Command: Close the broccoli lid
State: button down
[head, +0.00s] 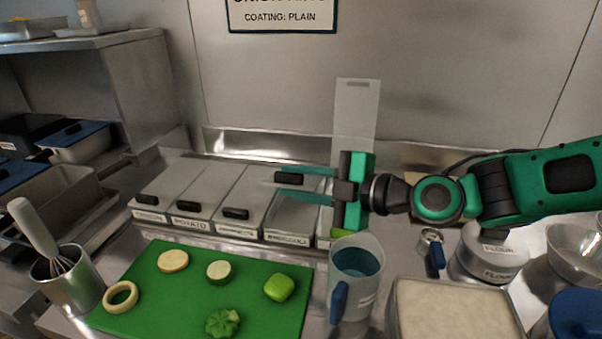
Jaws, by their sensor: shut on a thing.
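The fingers and palm hide part of the lid and bin, so the exact lid angle is unclear.
A tall grey panel (355,112) stands upright behind my gripper. A jug (357,278) stands in front of the bins' right end. A green board (160,300) with cut vegetables lies in front. A whisk pot (66,285) is at left; flour containers (492,252) are at right.

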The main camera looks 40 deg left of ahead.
jog(key=shift+f, duration=0.1)
jog(key=c, duration=1.6)
grip_release()
jog(key=v, duration=1.1)
jog(key=shift+a, duration=0.1)
